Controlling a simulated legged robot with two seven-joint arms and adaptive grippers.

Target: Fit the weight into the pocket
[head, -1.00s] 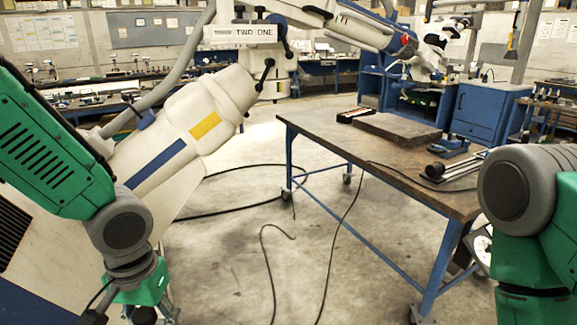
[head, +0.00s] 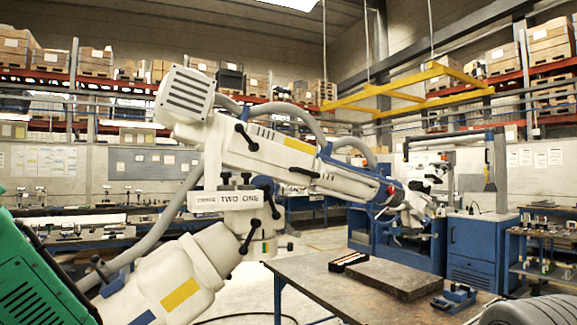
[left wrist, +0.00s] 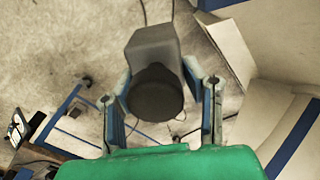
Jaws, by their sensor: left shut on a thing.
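My left gripper (left wrist: 157,80) is shut on the weight (left wrist: 154,45), a dark grey block with a round black end facing the wrist camera. The weight is held above the floor, with one finger on each side. In the head view only the green upper part of my left arm shows; that gripper and the weight are out of frame. I cannot make out the pocket. My right gripper is not in view.
A workbench (head: 315,272) stands right of the microscope arm, carrying a dark slab (head: 388,277), a small black case (head: 348,261) and a blue fixture (head: 454,298). A yellow overhead frame (head: 410,90) hangs behind. Black handles and a grey hose stick out from the arm.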

